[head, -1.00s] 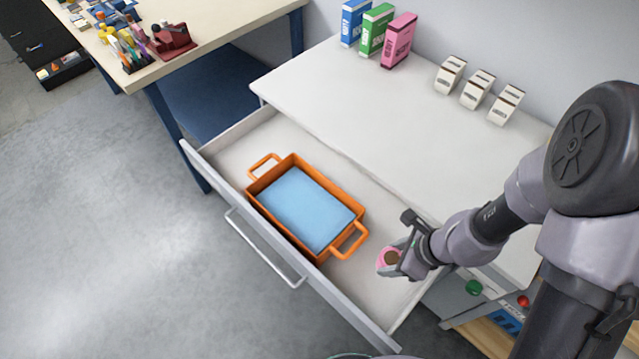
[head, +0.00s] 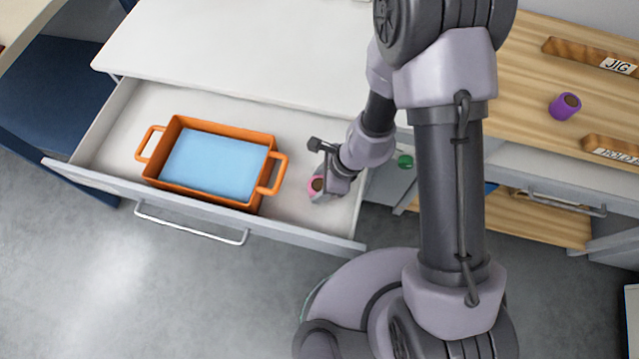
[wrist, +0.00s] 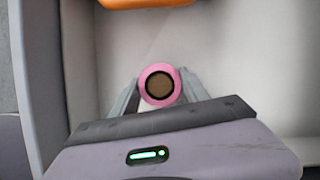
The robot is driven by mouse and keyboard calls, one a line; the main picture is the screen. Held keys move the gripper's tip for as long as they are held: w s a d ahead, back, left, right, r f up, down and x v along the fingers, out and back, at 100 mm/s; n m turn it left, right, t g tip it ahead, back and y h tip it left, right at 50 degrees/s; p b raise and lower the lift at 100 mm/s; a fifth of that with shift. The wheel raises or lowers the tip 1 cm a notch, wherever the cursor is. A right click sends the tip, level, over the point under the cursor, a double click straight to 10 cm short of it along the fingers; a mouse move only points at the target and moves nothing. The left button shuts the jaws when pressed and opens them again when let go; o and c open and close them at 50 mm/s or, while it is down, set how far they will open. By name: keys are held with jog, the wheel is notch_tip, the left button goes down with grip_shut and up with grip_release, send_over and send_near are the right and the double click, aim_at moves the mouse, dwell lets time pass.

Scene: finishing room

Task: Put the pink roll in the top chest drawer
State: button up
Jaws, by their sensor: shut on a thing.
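The pink roll (head: 317,185) is held in my gripper (head: 322,184), over the right part of the open top chest drawer (head: 310,218). In the wrist view the pink roll (wrist: 160,86) shows end-on, with a brown core, between the two fingers of my gripper (wrist: 158,90). The fingers are shut on it. The white drawer floor (wrist: 230,60) lies behind it. I cannot tell whether the roll touches the floor.
An orange tray (head: 262,190) with a blue inside stands in the drawer to the left of the roll. The white chest top (head: 230,50) is behind. A wooden bench (head: 530,80) with a purple roll (head: 565,106) is at the right.

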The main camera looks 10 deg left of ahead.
jog(key=shift+f, duration=0.2)
jog(key=o, duration=1.6)
jog(key=shift+r, duration=0.1)
jog(key=shift+r+p, duration=0.4)
jog(key=p+v, duration=0.6)
jog(key=v, duration=0.5)
jog(key=shift+d+r+p, duration=0.25)
jog(key=shift+r+p, duration=0.05)
jog(key=shift+p, duration=0.1)
